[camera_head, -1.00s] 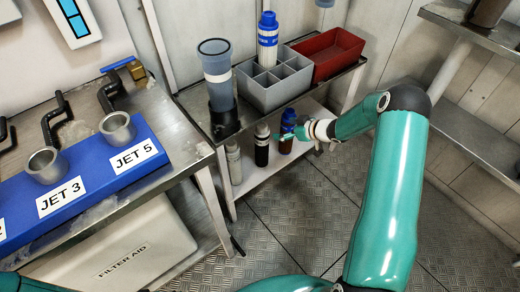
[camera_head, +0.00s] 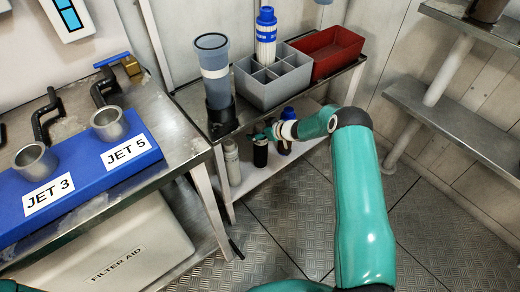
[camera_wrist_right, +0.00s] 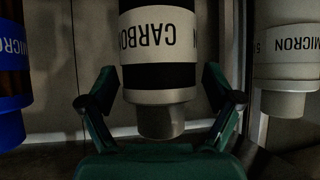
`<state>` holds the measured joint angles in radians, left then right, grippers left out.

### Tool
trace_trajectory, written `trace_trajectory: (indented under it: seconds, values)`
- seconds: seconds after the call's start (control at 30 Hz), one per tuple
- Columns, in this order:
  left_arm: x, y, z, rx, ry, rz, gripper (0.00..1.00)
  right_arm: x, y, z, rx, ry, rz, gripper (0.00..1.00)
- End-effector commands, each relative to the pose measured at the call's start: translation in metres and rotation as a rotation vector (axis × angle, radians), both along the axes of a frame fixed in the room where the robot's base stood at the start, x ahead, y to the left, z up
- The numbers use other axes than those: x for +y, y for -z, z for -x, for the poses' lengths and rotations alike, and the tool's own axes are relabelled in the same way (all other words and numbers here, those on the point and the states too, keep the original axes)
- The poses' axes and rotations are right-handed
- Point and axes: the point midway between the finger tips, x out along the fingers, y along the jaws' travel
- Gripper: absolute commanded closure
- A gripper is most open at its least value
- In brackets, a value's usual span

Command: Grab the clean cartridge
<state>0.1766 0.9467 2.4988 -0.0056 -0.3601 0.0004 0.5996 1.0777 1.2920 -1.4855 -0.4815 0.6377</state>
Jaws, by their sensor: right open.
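A white cartridge with a blue cap (camera_head: 266,38) stands upright in the grey divided crate (camera_head: 262,95). On the lower shelf are a black cartridge (camera_head: 261,155), a white one (camera_head: 232,163) and a brown one with a blue cap (camera_head: 287,134). No label marks any as clean. My right gripper (camera_head: 263,133) is at the black cartridge's top. In the right wrist view its open fingers (camera_wrist_right: 158,88) lie on either side of the cartridge labelled CARBON (camera_wrist_right: 157,42), apparently not clamped on it. Cartridges labelled MICRON stand to its left (camera_wrist_right: 12,75) and right (camera_wrist_right: 287,60). My left gripper is out of view.
A grey-blue housing (camera_head: 213,72) stands upright on the table's left corner, and a red bin (camera_head: 325,55) sits beside the crate. The left bench holds a blue block (camera_head: 85,190) with metal cups. Shelves (camera_head: 450,115) stand at right. The floor between is clear.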

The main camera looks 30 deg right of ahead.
Motion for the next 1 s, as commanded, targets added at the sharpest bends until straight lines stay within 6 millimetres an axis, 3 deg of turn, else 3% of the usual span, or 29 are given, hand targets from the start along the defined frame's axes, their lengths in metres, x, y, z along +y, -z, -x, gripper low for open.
trace_trajectory:
  seconds: [0.37,0.9,1.0]
  values:
    - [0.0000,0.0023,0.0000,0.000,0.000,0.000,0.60,0.0024,0.0056,-0.0095,-0.001,0.001,0.000,0.12]
    - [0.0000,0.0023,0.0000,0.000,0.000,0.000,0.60,0.0022,0.0055,-0.0095,-0.001,0.000,0.001,1.00]
    - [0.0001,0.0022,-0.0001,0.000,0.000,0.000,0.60,0.0020,0.0042,-0.0102,-0.004,0.001,0.002,1.00]
